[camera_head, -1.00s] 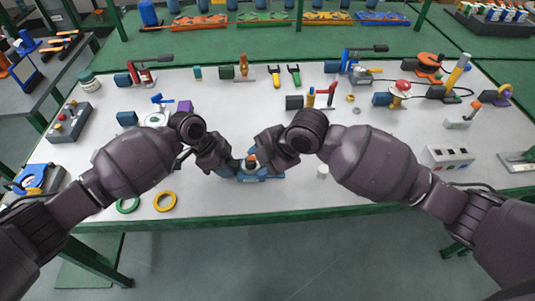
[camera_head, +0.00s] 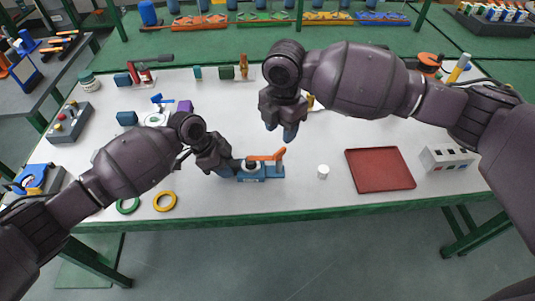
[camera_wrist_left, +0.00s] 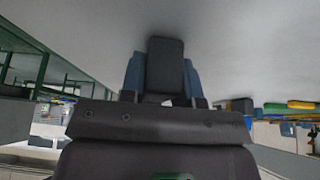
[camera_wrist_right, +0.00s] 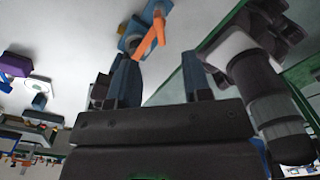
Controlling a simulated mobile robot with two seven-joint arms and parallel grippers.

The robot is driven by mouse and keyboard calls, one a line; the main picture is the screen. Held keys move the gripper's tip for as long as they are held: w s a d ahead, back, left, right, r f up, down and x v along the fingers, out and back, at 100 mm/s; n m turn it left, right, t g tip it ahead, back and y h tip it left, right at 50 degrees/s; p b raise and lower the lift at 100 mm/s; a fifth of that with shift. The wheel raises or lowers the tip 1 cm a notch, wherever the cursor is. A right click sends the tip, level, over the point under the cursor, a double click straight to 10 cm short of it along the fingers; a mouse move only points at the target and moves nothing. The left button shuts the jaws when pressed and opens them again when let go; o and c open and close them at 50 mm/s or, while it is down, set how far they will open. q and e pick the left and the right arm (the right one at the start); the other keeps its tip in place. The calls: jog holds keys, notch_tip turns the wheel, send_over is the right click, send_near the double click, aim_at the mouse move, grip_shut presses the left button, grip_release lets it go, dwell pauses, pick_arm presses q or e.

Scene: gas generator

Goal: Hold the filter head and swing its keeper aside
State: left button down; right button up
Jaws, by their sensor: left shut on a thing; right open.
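The filter head, a small blue fixture (camera_head: 252,174) with a round grey-topped part, is near the table's front edge in the head view. Its orange keeper (camera_head: 266,156) is an arm along the fixture's back side, reaching to its right end. My left gripper (camera_head: 228,163) is shut at the fixture's left end. In the left wrist view a dark block (camera_wrist_left: 165,70) is between its blue fingers. My right gripper (camera_head: 283,131) is open and empty, behind the fixture and above the table. The right wrist view shows the keeper (camera_wrist_right: 150,36) beyond its fingers (camera_wrist_right: 160,78).
A small white cylinder (camera_head: 323,171) and a red tray (camera_head: 380,170) are to the right. Green (camera_head: 128,205) and yellow (camera_head: 164,201) rings lie at front left. The table between fixture and tray is mostly clear.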

aim_at(280, 151)
jog(key=shift+f, duration=4.05)
jog(key=shift+c, duration=0.3)
grip_shut()
